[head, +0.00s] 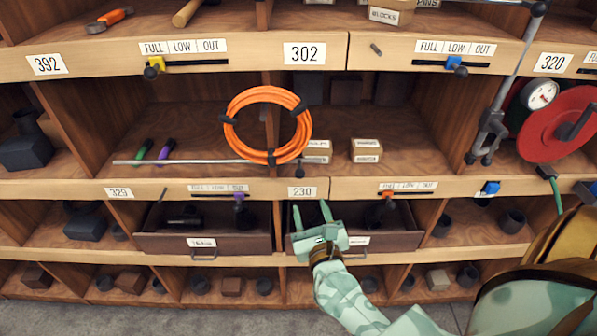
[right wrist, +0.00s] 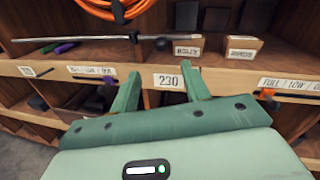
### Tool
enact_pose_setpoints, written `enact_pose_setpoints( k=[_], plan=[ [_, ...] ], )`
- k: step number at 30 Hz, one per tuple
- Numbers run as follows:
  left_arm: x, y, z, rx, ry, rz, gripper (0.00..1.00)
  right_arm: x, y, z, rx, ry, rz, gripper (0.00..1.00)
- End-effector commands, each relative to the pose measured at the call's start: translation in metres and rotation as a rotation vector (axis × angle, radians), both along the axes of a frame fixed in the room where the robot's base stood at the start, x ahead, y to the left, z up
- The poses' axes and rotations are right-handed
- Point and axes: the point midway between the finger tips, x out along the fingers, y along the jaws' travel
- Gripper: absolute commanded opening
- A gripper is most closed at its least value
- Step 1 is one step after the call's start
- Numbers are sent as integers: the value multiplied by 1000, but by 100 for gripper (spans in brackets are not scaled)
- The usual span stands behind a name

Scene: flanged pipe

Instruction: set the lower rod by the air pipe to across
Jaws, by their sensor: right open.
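No part labelled as an air pipe, and no lower rod on one, can be made out. A grey metal pipe (head: 508,85) slopes down at the right, with a dark clamp-like end beside a red reel. A thin silver rod (head: 190,161) lies along the front of the middle shelf, under the orange hose coil; it also shows in the right wrist view (right wrist: 85,38). My right gripper (head: 311,206) is open and empty, in front of the shelf edge below the label 230. My left gripper is out of view.
An orange hose coil (head: 235,97) hangs over the middle shelf. A red reel (head: 560,120) and a white gauge (head: 541,94) are at the right. Drawers (head: 150,242) and compartments lie below. Coloured sliders sit on the shelf edges. Bare floor (head: 150,322) shows in front.

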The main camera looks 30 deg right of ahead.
Motion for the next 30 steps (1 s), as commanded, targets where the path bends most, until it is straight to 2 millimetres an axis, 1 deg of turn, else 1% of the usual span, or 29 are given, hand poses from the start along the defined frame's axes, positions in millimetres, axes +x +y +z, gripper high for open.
enact_pose_setpoints(
  k=[1,3,9,12,15,18,21,28,29,30],
  plan=[
    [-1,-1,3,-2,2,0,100,12,-4,3,-3,-2,1,47],
    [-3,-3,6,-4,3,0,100,30,-11,3,-3,-3,0,47],
    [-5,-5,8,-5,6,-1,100,78,-28,2,-6,-1,2,47],
    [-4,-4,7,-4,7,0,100,96,-35,1,-7,0,2,47],
    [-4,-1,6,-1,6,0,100,110,-40,0,-8,1,3,47],
    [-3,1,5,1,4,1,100,118,-43,0,-7,2,3,47],
    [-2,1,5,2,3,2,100,122,-44,0,-7,2,3,47],
    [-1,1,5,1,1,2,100,123,-45,0,-7,2,3,47],
    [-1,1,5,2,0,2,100,123,-45,0,-7,2,3,44],
    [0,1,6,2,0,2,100,123,-45,0,-7,2,3,33]
  ],
)
